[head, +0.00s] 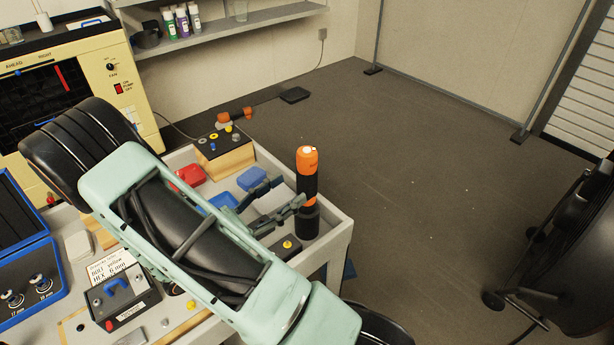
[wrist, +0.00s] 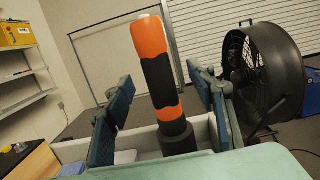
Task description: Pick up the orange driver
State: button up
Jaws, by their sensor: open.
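The orange driver (head: 307,160) stands upright, orange and black, in a dark round holder (head: 307,222) at the right end of the workbench tray. In the wrist view the driver (wrist: 155,65) rises between my gripper's two fingers (wrist: 160,108), with a finger on each side and visible gaps to both. My gripper (head: 278,203) is open and reaches the driver from the left in the head view. My arm hides part of the bench.
A large black fan (wrist: 262,65) stands on the floor at right. Open floor lies beyond the bench.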

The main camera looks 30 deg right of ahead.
aim_at(300, 177)
jog(key=x, duration=0.3)
jog(key=p+x, duration=0.1)
jog(key=x, duration=0.3)
jog(key=shift+w+d+r, duration=0.2)
jog(key=shift+w+r, duration=0.05)
jog(key=shift+c, duration=0.4)
grip_shut()
